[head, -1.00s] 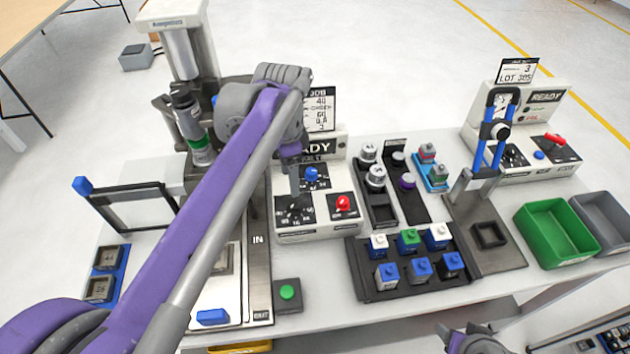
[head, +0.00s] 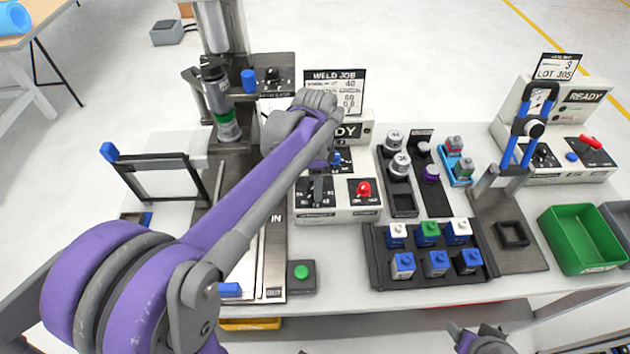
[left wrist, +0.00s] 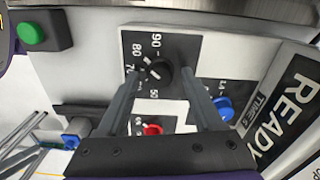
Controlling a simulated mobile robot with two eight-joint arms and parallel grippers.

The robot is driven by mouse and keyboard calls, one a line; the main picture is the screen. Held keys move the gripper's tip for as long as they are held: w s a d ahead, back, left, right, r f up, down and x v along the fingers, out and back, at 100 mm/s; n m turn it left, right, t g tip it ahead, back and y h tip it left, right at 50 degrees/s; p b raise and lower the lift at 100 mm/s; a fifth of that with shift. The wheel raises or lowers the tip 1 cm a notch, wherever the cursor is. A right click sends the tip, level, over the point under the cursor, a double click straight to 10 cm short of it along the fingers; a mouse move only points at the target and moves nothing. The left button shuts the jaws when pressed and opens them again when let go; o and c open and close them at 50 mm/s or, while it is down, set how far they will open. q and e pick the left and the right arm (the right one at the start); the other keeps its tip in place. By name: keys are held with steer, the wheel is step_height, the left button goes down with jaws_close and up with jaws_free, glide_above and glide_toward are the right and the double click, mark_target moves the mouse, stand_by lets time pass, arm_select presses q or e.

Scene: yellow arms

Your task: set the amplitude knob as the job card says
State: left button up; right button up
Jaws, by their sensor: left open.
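The amplitude knob (left wrist: 158,73) is a small black knob on a dial with marks from 50 to 90, seen in the left wrist view. My left gripper (left wrist: 161,76) is open, one finger on each side of the knob. I cannot tell whether the fingers touch it. In the head view my left gripper (head: 318,192) reaches down over the dial panel and hides the knob. The job card (head: 335,90), headed WELD JOB, stands behind the controller; its lines are too small to read surely. My right gripper (head: 480,335) is at the bottom edge, its jaws unclear.
The white controller (head: 337,216) also carries a blue knob (left wrist: 223,106) and a red knob (left wrist: 152,129). A green button box (head: 301,287) stands in front. A black tray (head: 430,277) with several capped blocks lies to the right. A green bin (head: 590,255) is at far right.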

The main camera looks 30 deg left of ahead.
arm_select(q)
jaws_close()
stand_by(0.3)
steer(key=shift+n, duration=0.3)
steer(key=n, duration=0.3)
steer(key=shift+n, duration=0.3)
steer(key=n, duration=0.3)
steer(key=shift+n, duration=0.4)
steer(key=n, duration=0.4)
steer(key=shift+n+b, duration=0.3)
steer(key=shift+n, duration=1.5)
